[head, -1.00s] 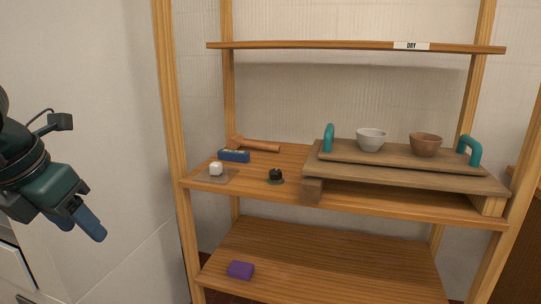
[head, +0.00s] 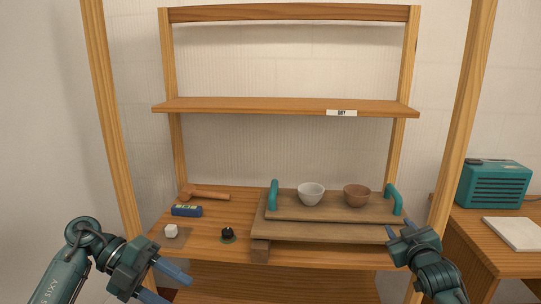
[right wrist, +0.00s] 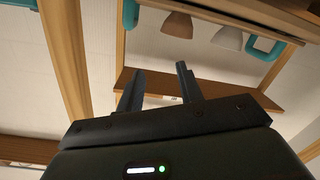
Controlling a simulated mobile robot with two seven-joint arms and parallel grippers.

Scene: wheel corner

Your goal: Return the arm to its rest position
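My right gripper (head: 400,229) is at the lower right in the head view, in front of the right end of the shelf unit. Its fingers are apart and empty, and the right wrist view shows the same open gap (right wrist: 160,75). My left gripper (head: 172,284) is at the lower left, in front of the left post. Its two blue fingers are apart with nothing between them. The wooden tray (head: 330,212) with teal handles stands on a raised board, bearing a white bowl (head: 311,194) and a brown bowl (head: 356,196). Neither gripper holds it.
The upper shelf (head: 250,105) is empty. A teal radio (head: 495,184) and a pale slab (head: 514,233) are on a side table at right.

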